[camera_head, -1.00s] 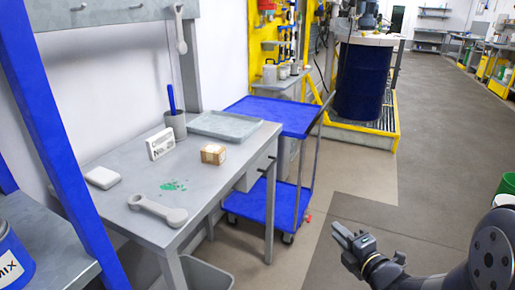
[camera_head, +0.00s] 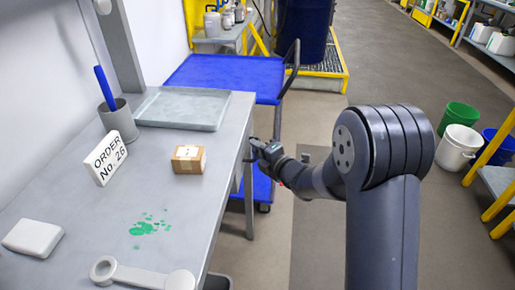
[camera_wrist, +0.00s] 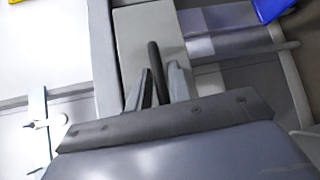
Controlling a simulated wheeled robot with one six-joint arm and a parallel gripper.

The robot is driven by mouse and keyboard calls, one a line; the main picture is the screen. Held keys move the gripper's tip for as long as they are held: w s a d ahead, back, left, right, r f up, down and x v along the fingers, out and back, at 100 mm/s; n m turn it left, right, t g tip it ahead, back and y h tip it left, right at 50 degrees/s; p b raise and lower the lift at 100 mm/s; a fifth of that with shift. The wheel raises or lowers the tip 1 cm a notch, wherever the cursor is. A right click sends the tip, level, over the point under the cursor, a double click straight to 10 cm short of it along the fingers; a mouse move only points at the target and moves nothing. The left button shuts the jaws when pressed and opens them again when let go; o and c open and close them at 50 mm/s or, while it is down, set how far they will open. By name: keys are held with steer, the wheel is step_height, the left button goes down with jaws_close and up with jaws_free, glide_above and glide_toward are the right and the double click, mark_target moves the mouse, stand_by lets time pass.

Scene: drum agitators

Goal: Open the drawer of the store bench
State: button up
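The store bench (camera_head: 85,215) is a grey table at the left in the head view. Its drawer front is almost edge-on there; the wrist view shows the light grey drawer front (camera_wrist: 135,35) beside the bench top's edge. A dark bar handle (camera_wrist: 154,58) stands out from it. My gripper (camera_wrist: 160,72) has its two fingers on either side of the handle, with narrow gaps, so it looks open around the bar. In the head view my gripper (camera_head: 256,146) is at the bench's right side, below the top. The drawer looks shut.
On the bench are a grey tray (camera_head: 182,108), a cardboard box (camera_head: 188,159), an order sign (camera_head: 110,157), a pen cup (camera_head: 115,117), a white block (camera_head: 33,237) and a wrench-like tool (camera_head: 140,277). A blue cart (camera_head: 225,75) stands close behind.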

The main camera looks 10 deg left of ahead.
jaws_close()
stand_by(0.4)
steer(key=shift+f, duration=0.1)
steer(key=w+d+b, duration=0.1)
steer(key=d+b, duration=0.3)
steer(key=d, duration=2.1)
steer(key=shift+w+d, duration=0.25)
steer(key=shift+d, duration=0.05)
jaws_free()
